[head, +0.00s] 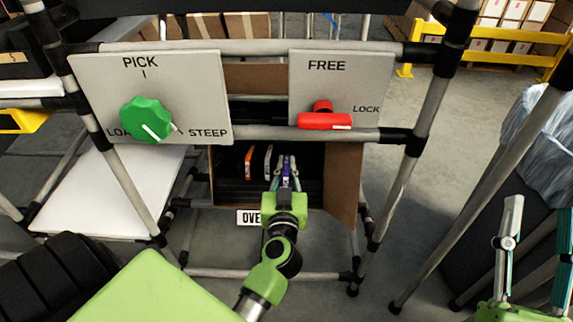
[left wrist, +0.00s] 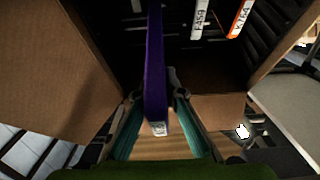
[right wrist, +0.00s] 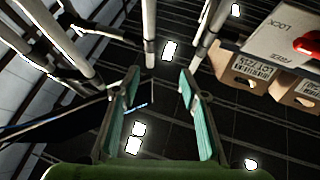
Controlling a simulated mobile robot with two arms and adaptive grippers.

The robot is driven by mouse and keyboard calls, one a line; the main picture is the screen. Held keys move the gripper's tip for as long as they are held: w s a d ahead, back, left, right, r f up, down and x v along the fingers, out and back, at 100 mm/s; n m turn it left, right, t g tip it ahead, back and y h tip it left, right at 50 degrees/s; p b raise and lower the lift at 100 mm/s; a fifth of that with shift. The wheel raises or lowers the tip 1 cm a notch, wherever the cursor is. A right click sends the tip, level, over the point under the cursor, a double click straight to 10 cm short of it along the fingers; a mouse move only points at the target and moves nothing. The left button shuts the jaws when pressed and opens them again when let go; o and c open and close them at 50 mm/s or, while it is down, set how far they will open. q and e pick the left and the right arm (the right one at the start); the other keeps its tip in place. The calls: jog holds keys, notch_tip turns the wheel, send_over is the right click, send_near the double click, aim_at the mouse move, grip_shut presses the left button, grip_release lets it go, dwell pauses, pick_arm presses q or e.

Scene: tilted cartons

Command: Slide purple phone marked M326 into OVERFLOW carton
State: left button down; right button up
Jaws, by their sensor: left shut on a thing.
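The purple phone (head: 286,170) is upright on edge in my left gripper (head: 285,184), at the mouth of the carton (head: 343,182) on the lower level of the rack. The carton's label (head: 249,217) reads "OVE"; my arm covers the rest. In the left wrist view the purple phone (left wrist: 155,70) stands between the fingers, its far part reaching into the dark slotted inside. The white tag at its near end is too small to read. My right gripper (head: 540,205) is open and empty at the far right, away from the carton; it also shows in the right wrist view (right wrist: 158,85).
A white phone (left wrist: 200,18) and an orange phone marked K764 (left wrist: 240,18) stand in the carton to the right of the purple one. Above are a green knob (head: 147,119) and a red lever (head: 324,120) under "FREE". Rack tubes (head: 390,205) flank the carton.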

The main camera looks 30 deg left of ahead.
aim_at(287, 157)
jog(key=shift+w+f, duration=0.1)
dwell(0.5)
pick_arm(q)
jog(key=shift+w+a+f+p, duration=0.1)
jog(key=shift+w+a+p, duration=0.15)
jog(key=shift+p, duration=0.25)
pick_arm(e)
jog(key=shift+w+f+g+h, duration=0.15)
jog(key=shift+w+f+g, duration=0.25)
jog(key=shift+f, duration=0.3)
jog(key=shift+w+f+g+h, duration=0.2)
jog(key=shift+w+f+g, duration=0.15)
jog(key=shift+f, duration=0.4)
jog(key=shift+w+f+g+h, duration=0.15)
jog(key=shift+w+f+g, duration=0.25)
jog(key=shift+f, duration=0.3)
pick_arm(q)
jog(key=shift+w, duration=0.1)
jog(key=shift+w, duration=0.1)
jog(key=shift+w+a+f, duration=0.15)
jog(key=shift+w, duration=0.05)
jog(key=shift+w+a+f, duration=0.4)
jog(key=shift+w+a, duration=0.05)
jog(key=shift+w, duration=0.25)
pick_arm(e)
jog(key=shift+w+f+g, duration=0.15)
jog(key=shift+f+g, duration=0.5)
jog(key=shift+f, duration=0.35)
jog(key=shift+r, duration=0.1)
